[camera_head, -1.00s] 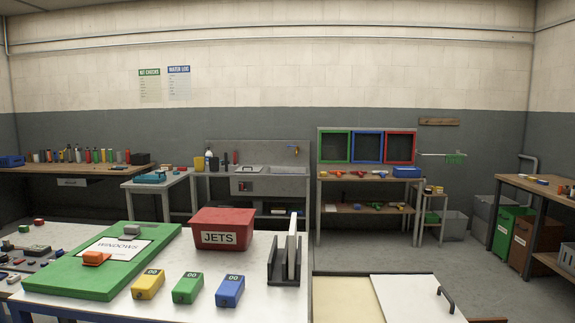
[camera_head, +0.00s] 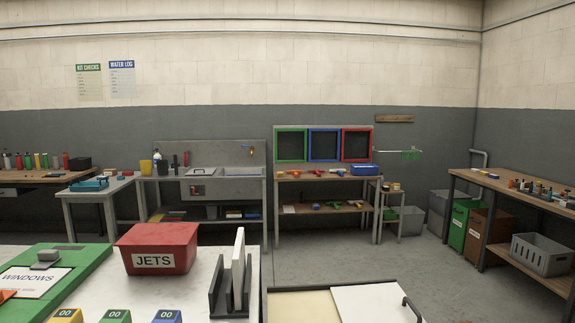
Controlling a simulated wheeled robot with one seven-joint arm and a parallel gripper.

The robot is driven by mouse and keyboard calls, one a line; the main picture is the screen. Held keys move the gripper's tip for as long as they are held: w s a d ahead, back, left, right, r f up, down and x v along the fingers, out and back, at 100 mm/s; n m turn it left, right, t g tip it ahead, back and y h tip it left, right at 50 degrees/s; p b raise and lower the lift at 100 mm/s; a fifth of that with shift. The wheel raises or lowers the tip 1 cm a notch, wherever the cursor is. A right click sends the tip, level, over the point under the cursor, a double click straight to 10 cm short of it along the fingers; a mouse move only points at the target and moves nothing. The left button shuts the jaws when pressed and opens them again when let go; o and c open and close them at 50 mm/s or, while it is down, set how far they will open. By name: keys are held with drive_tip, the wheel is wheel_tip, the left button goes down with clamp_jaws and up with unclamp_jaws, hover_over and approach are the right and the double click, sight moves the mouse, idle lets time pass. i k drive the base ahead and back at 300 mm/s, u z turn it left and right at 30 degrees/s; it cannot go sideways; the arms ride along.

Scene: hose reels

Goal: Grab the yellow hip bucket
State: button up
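A small yellow container (camera_head: 146,167) stands upright at the left end of the sink bench (camera_head: 160,179) by the far wall. It looks like a bucket or cup, but it is too small and far off to tell whether it is the hip bucket. A dark item and a pale bottle stand close to it. My gripper is out of view, and nothing is seen touching the yellow container.
A near table (camera_head: 205,290) with a red JETS bin (camera_head: 158,247), a green WINDOWS board (camera_head: 75,265) and a dark rack (camera_head: 230,288) fills the lower left. A shelf bench (camera_head: 290,178) stands right of the sink. Grey floor (camera_head: 380,262) is clear at centre right.

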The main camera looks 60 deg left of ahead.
sight(146, 167)
drive_tip(key=z, duration=0.45)
drive_tip(key=i, duration=5.1)
drive_tip(key=u, duration=3.45)
drive_tip(key=i, duration=1.9)
